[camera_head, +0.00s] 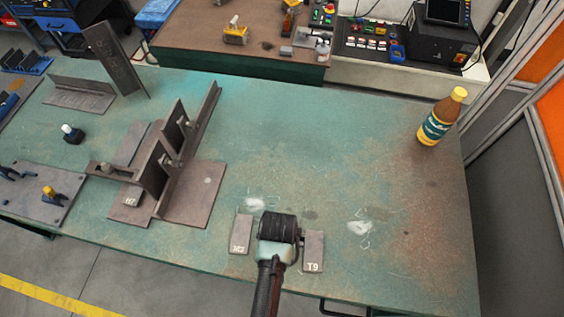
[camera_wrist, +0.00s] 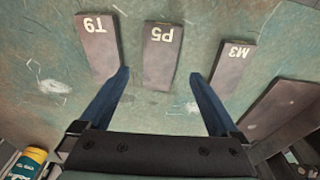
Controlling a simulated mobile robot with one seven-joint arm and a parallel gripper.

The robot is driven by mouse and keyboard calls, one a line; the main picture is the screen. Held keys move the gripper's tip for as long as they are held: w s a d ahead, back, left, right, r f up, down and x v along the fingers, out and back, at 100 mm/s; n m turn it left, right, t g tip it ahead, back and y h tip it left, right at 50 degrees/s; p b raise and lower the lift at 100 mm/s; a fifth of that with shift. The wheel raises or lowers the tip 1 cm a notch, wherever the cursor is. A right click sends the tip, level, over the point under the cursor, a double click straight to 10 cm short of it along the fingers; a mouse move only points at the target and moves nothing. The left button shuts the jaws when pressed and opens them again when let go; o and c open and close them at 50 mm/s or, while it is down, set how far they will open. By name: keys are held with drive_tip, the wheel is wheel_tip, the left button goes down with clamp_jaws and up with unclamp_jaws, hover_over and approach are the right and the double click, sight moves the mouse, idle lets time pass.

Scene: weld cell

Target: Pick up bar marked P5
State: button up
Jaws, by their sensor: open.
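The bar marked P5 (camera_wrist: 158,60) is a flat dark grey bar lying on the green table, its white label upside down in the wrist view. In the head view it is hidden behind my gripper (camera_head: 278,232). In the wrist view my gripper (camera_wrist: 159,74) is open and empty, with one blue finger to each side of the bar's near end. There is a gap between each finger and the bar. I cannot tell how high the fingertips are above the table.
The bar marked T9 (camera_head: 313,253) and the bar marked M3 (camera_head: 240,236) lie close on either side. A welded steel fixture (camera_head: 196,190) stands to the left. A bottle with a yellow cap (camera_head: 440,118) stands at the back right. The table's right side is mostly clear.

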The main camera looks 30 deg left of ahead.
drive_tip(key=shift+w+f, duration=0.2)
drive_tip(key=shift+f, duration=1.9)
drive_tip(key=c, duration=1.2)
drive_tip(key=shift+c, duration=1.1)
drive_tip(key=shift+r, duration=0.1)
